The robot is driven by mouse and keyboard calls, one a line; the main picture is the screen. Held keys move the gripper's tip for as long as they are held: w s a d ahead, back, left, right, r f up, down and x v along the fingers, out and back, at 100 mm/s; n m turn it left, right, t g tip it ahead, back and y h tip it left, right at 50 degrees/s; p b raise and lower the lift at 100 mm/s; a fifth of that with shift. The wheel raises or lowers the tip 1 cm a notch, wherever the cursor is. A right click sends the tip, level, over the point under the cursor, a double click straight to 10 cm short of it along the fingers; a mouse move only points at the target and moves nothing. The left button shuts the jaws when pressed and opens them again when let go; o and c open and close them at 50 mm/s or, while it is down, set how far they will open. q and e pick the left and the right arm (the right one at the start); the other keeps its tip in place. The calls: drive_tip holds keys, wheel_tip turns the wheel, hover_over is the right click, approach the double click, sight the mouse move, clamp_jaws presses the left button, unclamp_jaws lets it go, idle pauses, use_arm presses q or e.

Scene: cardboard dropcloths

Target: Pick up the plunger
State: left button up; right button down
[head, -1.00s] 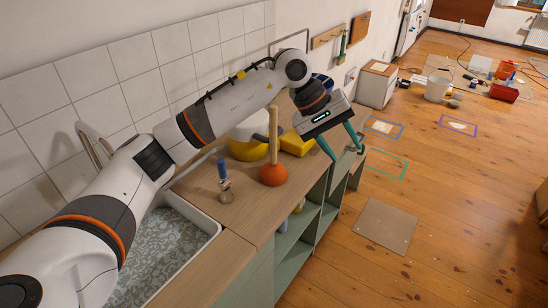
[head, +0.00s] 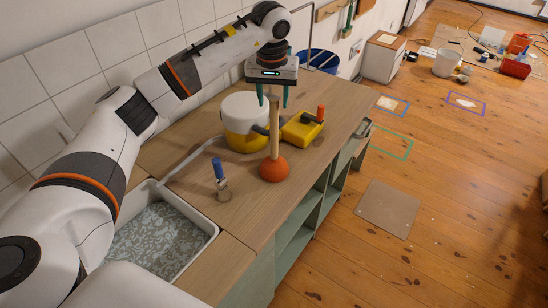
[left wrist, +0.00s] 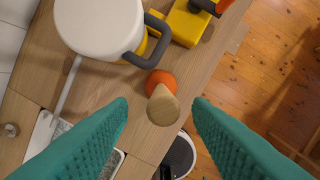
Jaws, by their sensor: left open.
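The plunger (head: 274,167) stands upright on the wooden counter, with an orange rubber cup and a pale wooden handle. My left gripper (head: 273,98) points down, open, at the top of the handle in the head view. In the left wrist view, the end of the plunger's handle (left wrist: 162,108) lies between the two teal fingers of my left gripper (left wrist: 160,112), with gaps on both sides. The orange cup shows partly behind the handle there. My right gripper is not in view.
A white and yellow pot (head: 245,125) with a dark handle stands close behind the plunger. A yellow box (head: 301,131) with an orange-red knob is to its right. A blue-handled tool (head: 220,180) stands near the sink (head: 205,235). The counter's front edge is close by.

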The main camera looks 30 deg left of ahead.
use_arm(q)
drive_tip(key=f+p, duration=0.1)
drive_tip(key=f, duration=0.2)
drive_tip(key=shift+w+f+p, duration=0.15)
drive_tip(key=shift+w+p, duration=0.2)
drive_tip(key=shift+p, duration=0.05)
drive_tip(key=shift+f, duration=0.3)
drive_tip(key=shift+w+f, duration=0.1)
drive_tip(key=shift+c, duration=0.3)
drive_tip(key=c, duration=0.9)
clamp_jaws()
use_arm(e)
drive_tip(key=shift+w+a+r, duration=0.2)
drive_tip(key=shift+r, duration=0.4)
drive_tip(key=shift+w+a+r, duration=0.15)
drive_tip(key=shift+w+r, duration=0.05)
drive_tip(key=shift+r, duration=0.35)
